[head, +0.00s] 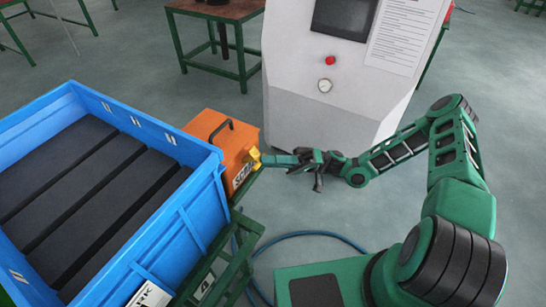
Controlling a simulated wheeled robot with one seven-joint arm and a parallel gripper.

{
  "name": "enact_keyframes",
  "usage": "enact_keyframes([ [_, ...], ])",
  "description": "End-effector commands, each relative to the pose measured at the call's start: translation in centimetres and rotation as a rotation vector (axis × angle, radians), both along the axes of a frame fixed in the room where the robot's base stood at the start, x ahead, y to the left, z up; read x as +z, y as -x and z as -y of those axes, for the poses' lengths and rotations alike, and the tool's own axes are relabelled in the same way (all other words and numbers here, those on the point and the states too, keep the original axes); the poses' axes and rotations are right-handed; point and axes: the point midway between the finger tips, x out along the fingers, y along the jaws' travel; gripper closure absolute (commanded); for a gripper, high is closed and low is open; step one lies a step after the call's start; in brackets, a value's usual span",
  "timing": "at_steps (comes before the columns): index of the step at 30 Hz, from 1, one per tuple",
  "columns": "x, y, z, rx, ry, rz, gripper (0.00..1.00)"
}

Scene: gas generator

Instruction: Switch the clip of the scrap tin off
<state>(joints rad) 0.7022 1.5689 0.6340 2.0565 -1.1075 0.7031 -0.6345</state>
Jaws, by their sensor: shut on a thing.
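The scrap tin (208,126) is an orange box with a dark handle on top and a partly visible label on its front. It stands just right of the blue crate. Its yellow clip (254,157) is on the side facing my gripper. My gripper (266,160) reaches in from the right with its fingertips at the clip and is shut on it. The fingers hide part of the clip, and its exact position is too small to tell.
A blue crate (190,205) with dark slats inside fills the left, on a green frame (232,270). A grey cabinet (290,75) with a red button stands behind my gripper. A blue hose (310,234) lies on the floor. Open floor is below my forearm.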

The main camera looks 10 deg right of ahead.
Motion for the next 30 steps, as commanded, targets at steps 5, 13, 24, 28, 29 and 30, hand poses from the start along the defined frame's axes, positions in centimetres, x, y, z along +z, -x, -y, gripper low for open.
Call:
enact_keyframes([
  [5, -0.9, -0.2, -0.2, -0.004, -0.093, 0.072, 1.00],
  [13, -1.5, -0.3, -0.2, -0.005, -0.187, 0.149, 1.00],
  [24, -1.6, -0.2, -0.1, -0.004, -0.195, 0.158, 1.00],
  [28, -1.6, -0.2, -0.1, -0.004, -0.196, 0.158, 0.69],
  [29, -1.6, -0.2, -0.1, -0.004, -0.197, 0.158, 0.69],
  [30, -1.5, -0.2, -0.1, -0.004, -0.197, 0.158, 0.69],
])
